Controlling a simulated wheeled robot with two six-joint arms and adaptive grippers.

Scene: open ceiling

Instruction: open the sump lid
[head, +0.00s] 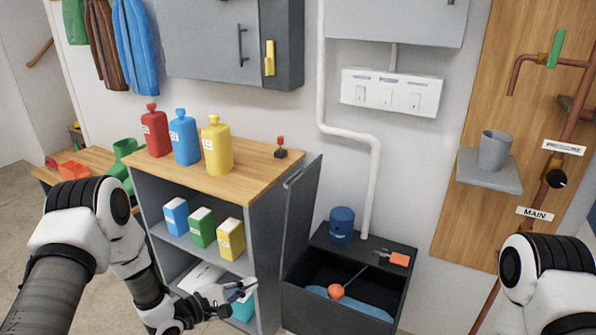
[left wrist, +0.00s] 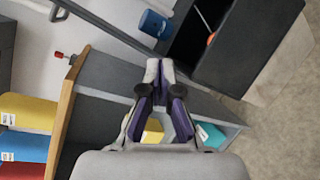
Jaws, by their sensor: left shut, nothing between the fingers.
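The sump (head: 340,309) is a dark box on the floor against the wall. Its front part is open, with blue water (head: 372,309) and an orange float ball (head: 336,292) showing inside. A grey panel that looks like its lid (head: 303,215) stands upright at the sump's left edge, beside the cabinet, with a handle (head: 293,178) near its top. In the left wrist view the lid (left wrist: 110,29) shows nearly edge-on. My left gripper (head: 247,288) is shut and empty in front of the cabinet, left of the sump, apart from the lid. My right gripper is out of frame.
The wooden-topped cabinet (head: 258,160) with bottles and boxed goods stands left of the lid. A blue pump (head: 342,225) and an orange tag (head: 399,259) are on the sump's rear top. A shelf with a grey cup (head: 493,151) hangs at right.

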